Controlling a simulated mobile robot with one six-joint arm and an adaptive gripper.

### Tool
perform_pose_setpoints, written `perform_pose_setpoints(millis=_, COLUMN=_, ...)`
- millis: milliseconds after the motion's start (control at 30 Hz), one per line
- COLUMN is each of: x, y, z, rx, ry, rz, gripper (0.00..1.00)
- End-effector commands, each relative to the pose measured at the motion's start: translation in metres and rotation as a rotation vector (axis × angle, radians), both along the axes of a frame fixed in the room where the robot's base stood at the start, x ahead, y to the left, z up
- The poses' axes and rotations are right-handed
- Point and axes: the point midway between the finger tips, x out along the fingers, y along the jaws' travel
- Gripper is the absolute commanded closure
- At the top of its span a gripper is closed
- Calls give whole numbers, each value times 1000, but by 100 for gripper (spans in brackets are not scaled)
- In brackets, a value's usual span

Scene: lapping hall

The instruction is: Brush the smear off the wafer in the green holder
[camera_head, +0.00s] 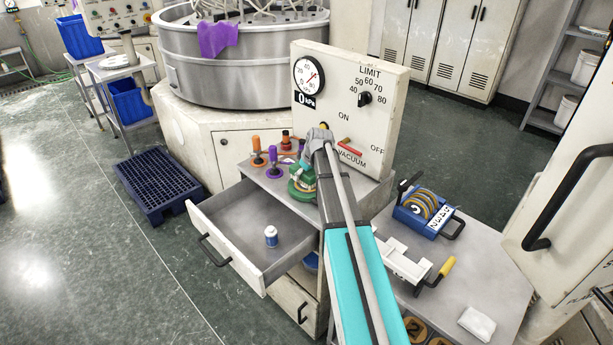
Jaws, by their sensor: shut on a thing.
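The green holder (297,194) is on the grey cabinet top, left of my wrist. The wafer and any smear on it are too small and too covered to make out. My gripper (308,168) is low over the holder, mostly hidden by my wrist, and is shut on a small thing. I cannot make out that thing's shape, or whether it touches the wafer.
Orange-handled (257,151) and purple-handled (272,157) tools stand left of the holder. A vacuum panel (335,95) rises behind. Below, an open drawer (235,225) holds a small white-and-blue jar (271,236). A blue carrier (415,219) is on the right-hand table.

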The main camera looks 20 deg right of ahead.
Motion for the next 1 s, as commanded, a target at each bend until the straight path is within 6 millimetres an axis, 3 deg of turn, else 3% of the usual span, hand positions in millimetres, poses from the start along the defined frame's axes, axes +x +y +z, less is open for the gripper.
perform_pose_setpoints(millis=300, x=17, y=6, z=1, rx=0, ry=0, rz=1, gripper=60)
perform_pose_setpoints(millis=700, x=17, y=6, z=2, rx=0, ry=0, rz=0, gripper=60)
perform_pose_setpoints(millis=1000, x=17, y=6, z=20, rx=0, ry=0, rz=0, gripper=60)
